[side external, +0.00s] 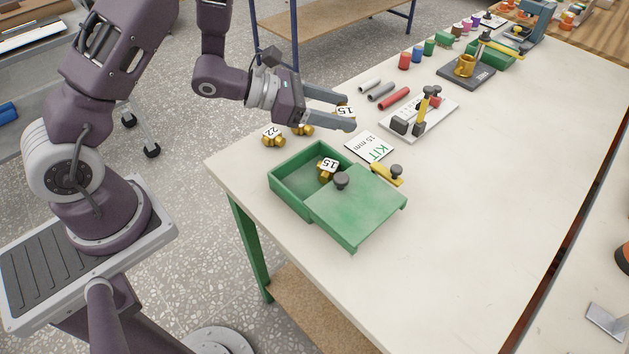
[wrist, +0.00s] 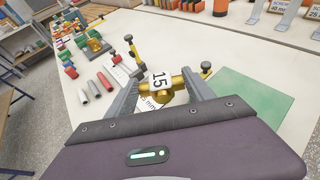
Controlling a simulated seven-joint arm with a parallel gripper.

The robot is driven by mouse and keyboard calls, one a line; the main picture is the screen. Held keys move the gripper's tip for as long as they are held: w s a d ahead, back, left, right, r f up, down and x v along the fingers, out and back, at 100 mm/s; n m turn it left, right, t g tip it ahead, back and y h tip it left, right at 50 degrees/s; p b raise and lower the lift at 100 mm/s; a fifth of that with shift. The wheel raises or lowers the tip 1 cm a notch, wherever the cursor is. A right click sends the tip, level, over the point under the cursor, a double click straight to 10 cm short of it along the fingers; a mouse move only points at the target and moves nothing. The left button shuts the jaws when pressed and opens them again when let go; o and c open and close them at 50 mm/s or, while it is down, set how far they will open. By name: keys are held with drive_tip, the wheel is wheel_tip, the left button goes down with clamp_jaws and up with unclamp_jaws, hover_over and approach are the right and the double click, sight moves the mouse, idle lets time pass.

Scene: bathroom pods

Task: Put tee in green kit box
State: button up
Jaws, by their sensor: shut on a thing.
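A brass tee with a white "15" tag (wrist: 165,88) is held between the fingers of my gripper (side external: 348,112), above the table beyond the green kit box (side external: 287,198). In the side view the fingers hide much of the tee, and its tag (side external: 345,111) shows between them. The green box is partly open: its lid (side external: 362,213) with a dark knob (side external: 341,181) covers the near right part. A brass fitting tagged "15" (side external: 327,168) sits in the open part. The lid also shows in the wrist view (wrist: 250,98).
A "KIT 15 mm" card (side external: 370,147) and a yellow-handled valve (side external: 388,173) lie beside the box. A brass fitting tagged "22" (side external: 273,135) and another brass piece (side external: 302,130) stand near the table edge. Pipes and a white tool board (side external: 435,107) lie farther back.

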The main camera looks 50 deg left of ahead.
drive_tip(key=s+r+m+g+h, duration=0.3)
drive_tip(key=s+m+g+h, duration=0.3)
drive_tip(key=s+m+g, duration=0.45)
hover_over(299, 189)
drive_tip(key=shift+m+g, duration=0.25)
drive_tip(key=shift+g, duration=0.1)
wheel_tip(299, 189, down, 9)
drive_tip(key=shift+f, duration=0.15)
drive_tip(key=shift+f, duration=0.15)
drive_tip(key=shift+f, duration=0.35)
drive_tip(key=shift+f, duration=0.1)
drive_tip(key=o, duration=1.6)
